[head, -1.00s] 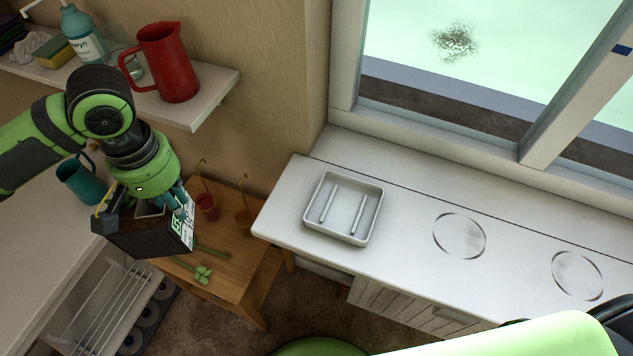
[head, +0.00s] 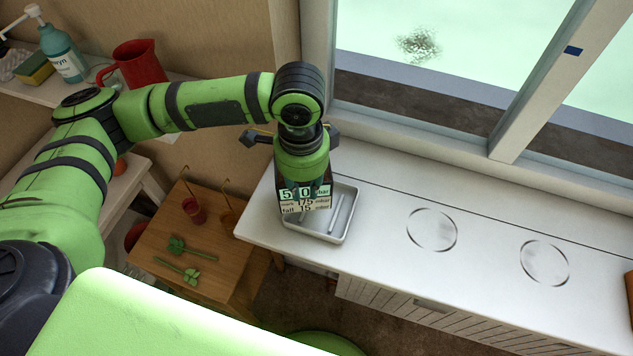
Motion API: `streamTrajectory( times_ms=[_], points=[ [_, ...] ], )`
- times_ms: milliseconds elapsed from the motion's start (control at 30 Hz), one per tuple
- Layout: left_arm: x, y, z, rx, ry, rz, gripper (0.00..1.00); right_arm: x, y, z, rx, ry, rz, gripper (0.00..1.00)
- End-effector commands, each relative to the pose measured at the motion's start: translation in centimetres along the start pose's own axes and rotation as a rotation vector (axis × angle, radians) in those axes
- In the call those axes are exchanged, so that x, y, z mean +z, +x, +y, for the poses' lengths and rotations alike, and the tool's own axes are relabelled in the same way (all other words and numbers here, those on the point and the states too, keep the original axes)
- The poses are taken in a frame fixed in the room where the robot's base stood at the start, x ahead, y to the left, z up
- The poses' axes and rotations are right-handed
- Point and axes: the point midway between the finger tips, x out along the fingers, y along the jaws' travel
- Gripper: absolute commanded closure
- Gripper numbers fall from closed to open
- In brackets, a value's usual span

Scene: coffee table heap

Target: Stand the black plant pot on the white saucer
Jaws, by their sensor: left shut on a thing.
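The black plant pot (head: 305,203) hangs in my left gripper (head: 303,180), with its pale printed label facing me. The gripper is shut on it, and its fingers are mostly hidden behind the wrist and the label. The white saucer (head: 350,222) is a square, raised-rim tray with ridges inside, lying on the white counter. In this view the pot overlaps the saucer's left part and hides it. I cannot tell whether the pot touches the saucer or hangs above it. My right gripper is not in view.
The white counter (head: 385,263) is clear to the right, with two dark ring marks. A window stands behind it. At left, a wooden table (head: 160,225) bears green sprigs and a small red cup (head: 194,211). A shelf holds a red jug (head: 140,63) and a soap bottle (head: 63,55).

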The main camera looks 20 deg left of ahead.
Motion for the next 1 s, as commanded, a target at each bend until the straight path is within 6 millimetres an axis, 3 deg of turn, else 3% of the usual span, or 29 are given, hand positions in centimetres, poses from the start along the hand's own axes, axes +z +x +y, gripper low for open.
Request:
streamTrajectory(
  times_ms=[100, 300, 733, 967, 1000],
  points=[
    [-0.9, -0.2, 0.6, -0.005, 0.221, 0.006, 1.0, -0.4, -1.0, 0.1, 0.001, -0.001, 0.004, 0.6],
    [-1.6, 0.1, 1.2, -0.01, 0.423, 0.008, 1.0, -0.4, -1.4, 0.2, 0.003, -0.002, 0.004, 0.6],
    [-1.7, 0.2, 1.2, -0.011, 0.457, 0.008, 1.0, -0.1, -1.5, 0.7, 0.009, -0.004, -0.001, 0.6],
    [-1.7, -0.1, 1.2, -0.01, 0.456, 0.008, 1.0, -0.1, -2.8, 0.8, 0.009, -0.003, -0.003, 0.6],
    [-1.7, 0.5, 1.2, -0.009, 0.456, 0.008, 1.0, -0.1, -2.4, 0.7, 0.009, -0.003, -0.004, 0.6]
  ],
)
